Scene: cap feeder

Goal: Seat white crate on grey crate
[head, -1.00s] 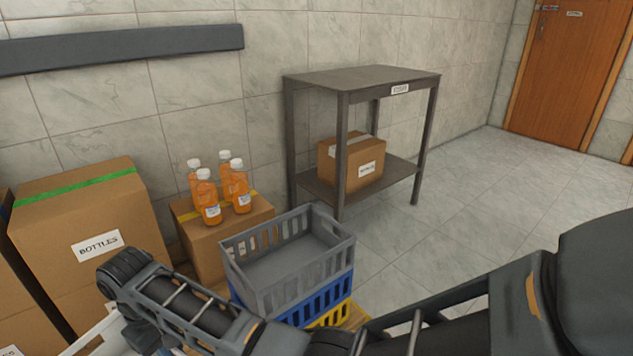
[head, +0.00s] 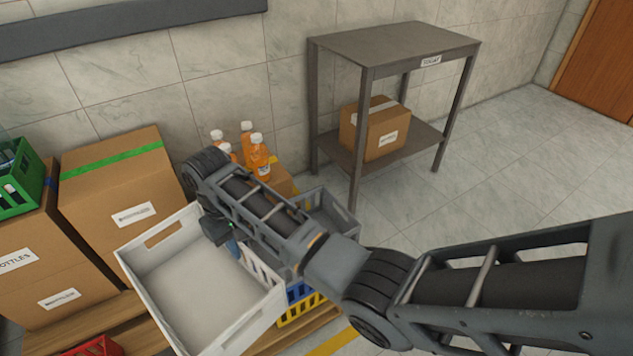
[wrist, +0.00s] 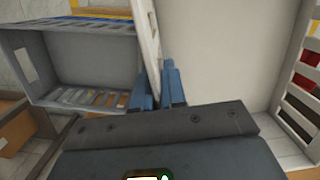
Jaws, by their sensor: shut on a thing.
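The white crate (head: 262,312) hangs at the lower left of the head view, tilted in the picture, with its open inside showing. My gripper (wrist: 157,90) is shut on one side wall of it; the blue fingers sit on either side of that wall. In the head view my wrist hides most of the fingers. The grey crate (head: 338,208) tops a stack to the right of the white crate, partly hidden behind my arm. The grey crate also shows at the left of the wrist view (wrist: 85,62). The white crate is apart from it.
Under the grey crate are a blue crate (head: 299,291) and a yellow crate (head: 300,309). Orange bottles (head: 259,160) stand on a carton behind my arm. Large cartons (head: 115,195) and a green crate (head: 16,185) are at left. A grey shelf table (head: 395,45) stands behind, right.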

